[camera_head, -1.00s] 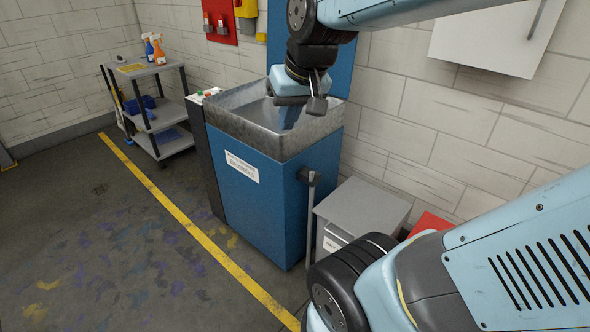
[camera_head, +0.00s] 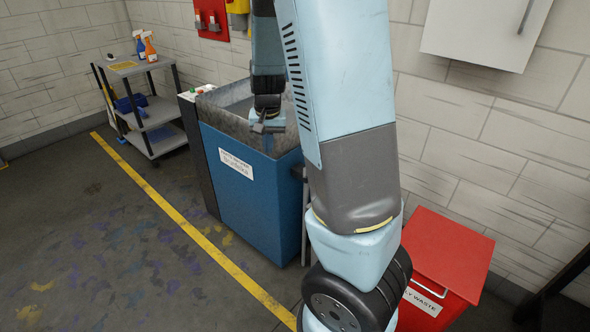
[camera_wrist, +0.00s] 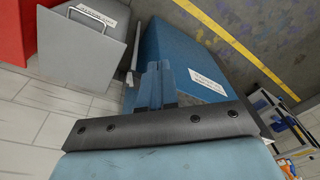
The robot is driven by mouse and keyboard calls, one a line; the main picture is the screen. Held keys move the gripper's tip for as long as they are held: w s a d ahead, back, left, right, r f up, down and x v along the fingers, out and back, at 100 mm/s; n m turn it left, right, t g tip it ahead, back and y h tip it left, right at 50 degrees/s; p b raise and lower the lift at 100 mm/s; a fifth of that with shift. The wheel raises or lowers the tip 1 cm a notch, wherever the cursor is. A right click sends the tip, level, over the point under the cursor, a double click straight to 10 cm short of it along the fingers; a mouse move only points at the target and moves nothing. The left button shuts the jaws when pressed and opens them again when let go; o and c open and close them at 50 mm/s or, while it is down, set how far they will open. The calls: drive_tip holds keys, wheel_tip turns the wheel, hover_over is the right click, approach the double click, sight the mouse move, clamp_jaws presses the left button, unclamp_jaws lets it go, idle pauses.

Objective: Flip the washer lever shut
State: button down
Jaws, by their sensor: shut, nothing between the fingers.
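The washer (camera_head: 252,205) is a blue cabinet with a grey metal basin on top, in the head view. It fills the middle of the wrist view (camera_wrist: 190,48). Its lever (camera_wrist: 133,58) is a grey bar on the side facing the grey bin. In the head view my arm hides most of that lever, leaving a thin dark part (camera_head: 304,220) along the washer's right edge. My gripper (camera_head: 268,128) is over the basin's front rim, apart from the lever. In the wrist view its fingers (camera_wrist: 158,68) are together and empty, pointing at the washer.
A red waste bin (camera_head: 448,255) stands at the right. A grey bin (camera_wrist: 80,48) beside the washer shows in the wrist view. A grey shelf cart (camera_head: 150,108) with spray bottles is at the back left. Open floor (camera_head: 95,235) lies left of the yellow line.

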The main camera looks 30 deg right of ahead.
drive_tip(key=w+d+f+m+h, duration=0.1)
drive_tip(key=w+d+f+h, duration=0.6)
drive_tip(key=f, duration=0.6)
drive_tip(key=shift+w+d+f+m, duration=0.2)
drive_tip(key=shift+w+d+m, duration=0.2)
drive_tip(key=shift+w+d, duration=1.05)
drive_tip(key=shift+f, duration=0.1)
drive_tip(key=s+x, duration=0.1)
drive_tip(key=x, duration=0.8)
drive_tip(key=shift+w+d+f, duration=0.3)
drive_tip(key=shift+w+d, duration=0.05)
drive_tip(key=shift+w, duration=0.05)
